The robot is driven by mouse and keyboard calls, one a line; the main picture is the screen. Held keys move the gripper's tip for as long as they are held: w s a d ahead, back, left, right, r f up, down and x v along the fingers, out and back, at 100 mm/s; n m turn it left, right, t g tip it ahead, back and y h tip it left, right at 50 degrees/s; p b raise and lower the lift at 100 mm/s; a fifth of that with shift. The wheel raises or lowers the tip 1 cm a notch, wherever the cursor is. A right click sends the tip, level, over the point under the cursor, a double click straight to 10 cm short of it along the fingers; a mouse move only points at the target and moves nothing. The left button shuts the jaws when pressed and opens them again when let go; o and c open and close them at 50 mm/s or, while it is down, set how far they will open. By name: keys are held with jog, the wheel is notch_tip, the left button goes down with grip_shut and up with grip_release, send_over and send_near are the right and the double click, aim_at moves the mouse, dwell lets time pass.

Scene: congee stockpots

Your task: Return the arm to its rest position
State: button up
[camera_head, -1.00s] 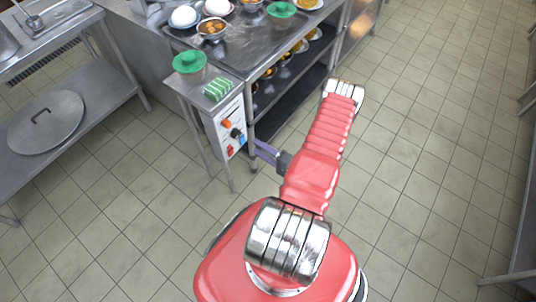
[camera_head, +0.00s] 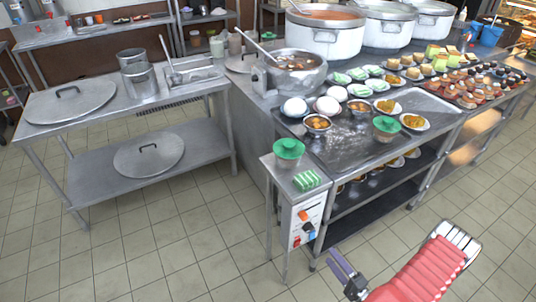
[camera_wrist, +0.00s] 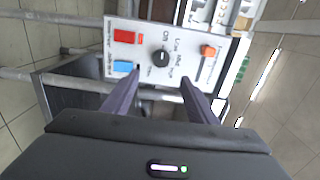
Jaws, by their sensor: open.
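My arm is red with a silver joint and shows at the bottom right of the head view. My gripper (camera_head: 347,277) hangs low in front of the metal counter, over the tiled floor, and holds nothing. In the wrist view its two dark purple fingers (camera_wrist: 158,95) stand apart. Beyond them is a control panel (camera_wrist: 165,57) with a black knob, an orange slider, and red and blue switches. The panel also shows in the head view (camera_head: 306,222), on the front of a small metal stand, up and left of my gripper.
A metal counter (camera_head: 350,150) with bowls and plates stands behind the stand. A green-lidded bowl (camera_head: 289,149) and a green striped item (camera_head: 307,180) sit on the stand. A steel table (camera_head: 100,115) is at the left. Tiled floor (camera_head: 150,255) is open at the front.

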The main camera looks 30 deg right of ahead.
jog(key=s+a+m+g+y, duration=0.25)
jog(key=a+y, duration=0.25)
jog(key=a, duration=0.4)
jog(key=a+r+n+g+h, duration=0.1)
jog(key=a+r+n+g, duration=0.3)
jog(key=r, duration=0.8)
jog(key=a+r+n+g+h, duration=0.25)
jog(key=r+n+g, duration=0.35)
jog(key=r, duration=0.5)
jog(key=a+r+n+g, duration=0.35)
jog(key=r+g, duration=0.25)
jog(key=r, duration=0.6)
jog(key=a+r+n+t+h, duration=0.2)
jog(key=a+r+n+t, duration=0.4)
jog(key=a+r, duration=0.7)
notch_tip(320, 180, up, 3)
jog(key=shift+w+r, duration=0.15)
jog(key=shift+w, duration=0.1)
